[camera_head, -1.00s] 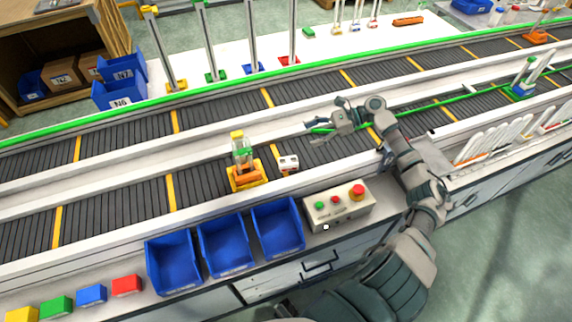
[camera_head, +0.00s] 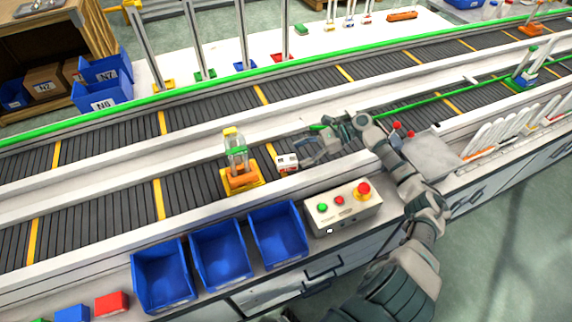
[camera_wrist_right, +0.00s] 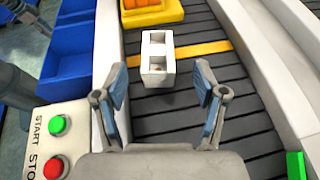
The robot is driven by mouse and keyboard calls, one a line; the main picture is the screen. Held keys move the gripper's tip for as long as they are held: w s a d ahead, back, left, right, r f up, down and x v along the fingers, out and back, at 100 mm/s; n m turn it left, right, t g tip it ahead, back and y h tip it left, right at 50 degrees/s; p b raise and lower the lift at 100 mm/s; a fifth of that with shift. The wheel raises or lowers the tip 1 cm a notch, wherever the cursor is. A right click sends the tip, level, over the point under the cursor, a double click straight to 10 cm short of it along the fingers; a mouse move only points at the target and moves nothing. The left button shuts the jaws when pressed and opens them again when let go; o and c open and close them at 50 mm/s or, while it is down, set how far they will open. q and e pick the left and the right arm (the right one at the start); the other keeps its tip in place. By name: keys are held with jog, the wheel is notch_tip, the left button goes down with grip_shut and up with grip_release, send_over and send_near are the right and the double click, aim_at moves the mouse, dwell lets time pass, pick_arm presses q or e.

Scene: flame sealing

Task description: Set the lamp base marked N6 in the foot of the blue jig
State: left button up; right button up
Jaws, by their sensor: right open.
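My right gripper (camera_head: 308,148) is open and empty over the near conveyor, just right of a small white block (camera_head: 287,163). In the right wrist view the block (camera_wrist_right: 157,59), with two square openings, lies ahead of and between the parted fingers (camera_wrist_right: 163,95), apart from them. I can read no N6 on it. A blue bin at the back left carries an N6 label (camera_head: 102,105). A post with a blue foot (camera_head: 244,67) stands on the white table behind; another blue-footed jig (camera_head: 524,80) stands on the belt at far right. My left gripper is not in view.
A yellow-footed jig (camera_head: 240,180) with a glass piece stands on the belt left of the block. Blue bins (camera_head: 221,253) and a button box (camera_head: 343,206) line the front edge. The belt left of the yellow jig is clear.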

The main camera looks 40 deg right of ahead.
aim_at(289, 159)
jog(key=b+x, duration=0.1)
jog(key=x, duration=0.3)
jog(key=shift+w+a+f, duration=0.15)
jog(key=shift+a+f, duration=0.1)
jog(key=shift+a, duration=0.05)
grip_shut()
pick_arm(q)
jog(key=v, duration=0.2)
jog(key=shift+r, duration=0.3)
pick_arm(e)
jog(key=shift+r, duration=0.15)
jog(key=shift+r, duration=0.25)
notch_tip(289, 159, up, 3)
jog(key=shift+r+p, duration=0.2)
jog(key=shift+p, duration=0.6)
pick_arm(q)
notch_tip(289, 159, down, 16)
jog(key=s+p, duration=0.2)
jog(key=p, duration=0.2)
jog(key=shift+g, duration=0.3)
pick_arm(e)
jog(key=s+a, duration=1)
jog(key=s, duration=0.2)
jog(key=shift+s+a+r, duration=0.15)
jog(key=shift+s+r, duration=0.05)
jog(key=shift+r, duration=0.25)
